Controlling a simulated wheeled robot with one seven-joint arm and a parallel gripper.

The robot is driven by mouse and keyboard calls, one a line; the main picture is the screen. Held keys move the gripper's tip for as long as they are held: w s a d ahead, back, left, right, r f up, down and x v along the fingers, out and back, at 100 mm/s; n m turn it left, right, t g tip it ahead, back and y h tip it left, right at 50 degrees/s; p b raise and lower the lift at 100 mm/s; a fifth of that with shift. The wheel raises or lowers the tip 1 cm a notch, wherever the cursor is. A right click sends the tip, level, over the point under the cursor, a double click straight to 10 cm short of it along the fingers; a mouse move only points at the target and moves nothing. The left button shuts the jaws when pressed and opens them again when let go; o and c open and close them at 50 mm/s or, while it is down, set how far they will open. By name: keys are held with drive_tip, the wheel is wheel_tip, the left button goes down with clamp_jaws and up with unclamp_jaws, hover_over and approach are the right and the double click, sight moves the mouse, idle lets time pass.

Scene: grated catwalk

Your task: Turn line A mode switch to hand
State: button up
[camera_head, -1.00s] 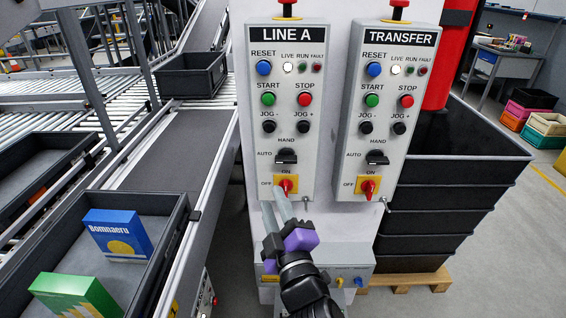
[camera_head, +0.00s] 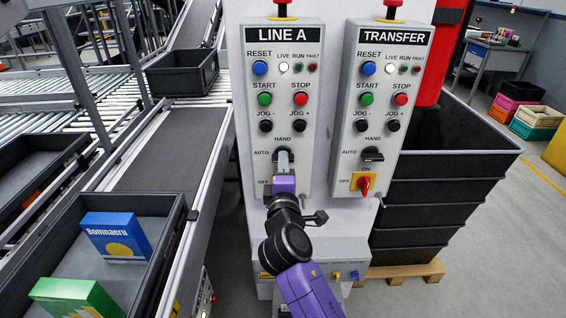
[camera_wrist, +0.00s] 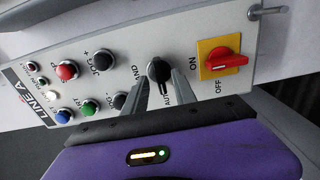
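The LINE A panel (camera_head: 283,110) has a black mode switch (camera_wrist: 158,69) below its jog buttons, with the labels HAND above it and AUTO to its left. In the wrist view the knob lies lengthwise toward AUTO. My gripper (camera_wrist: 161,80) is at the switch, with one grey finger on each side of the knob and a gap between them. I cannot tell whether the fingers touch it. In the head view my gripper (camera_head: 283,160) covers most of the switch and the red power switch below. That red rotary switch (camera_wrist: 224,62) shows on its yellow plate in the wrist view.
The similar TRANSFER panel (camera_head: 385,110) stands close on the right, with its own black switch (camera_head: 372,155) and red switch (camera_head: 364,184). The conveyor (camera_head: 165,150) with black totes runs on the left. Stacked black crates (camera_head: 440,200) stand at the right.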

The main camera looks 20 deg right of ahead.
drive_tip(key=shift+w+d, duration=0.15)
drive_tip(key=shift+w, duration=0.45)
clamp_jaws()
